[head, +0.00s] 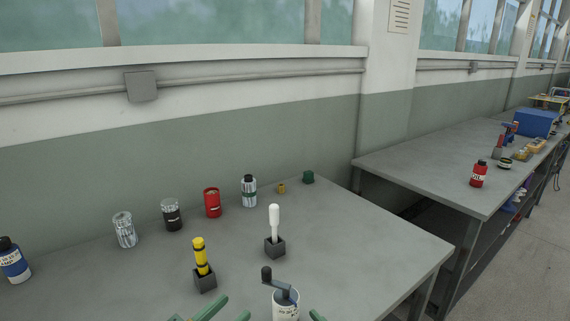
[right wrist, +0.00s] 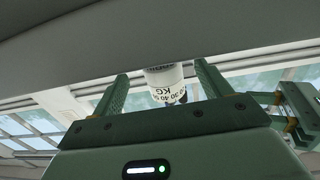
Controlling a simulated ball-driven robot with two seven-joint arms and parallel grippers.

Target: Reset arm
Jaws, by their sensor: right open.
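A white cylindrical device (head: 285,305) with a dark crank arm (head: 283,282) and knob stands at the bench's near edge. The crank arm points to the back left, its knob end raised. In the right wrist view a white cylinder with a printed KG scale (right wrist: 165,80) shows between and beyond the fingers of my right gripper (right wrist: 160,85), which is open. Only a green fingertip of that gripper shows in the head view, right of the device. My left gripper (head: 236,307) is at the bottom edge, left of the device, its fingers apart and empty. It also shows in the right wrist view (right wrist: 272,110).
Behind stand a yellow-handled tool (head: 201,257) and a white-handled tool (head: 274,227) in dark blocks. Several cans (head: 171,215) and a blue-labelled bottle (head: 13,262) line the back and left. The bench's right part is clear. A second bench (head: 430,165) holds a red bottle (head: 479,174).

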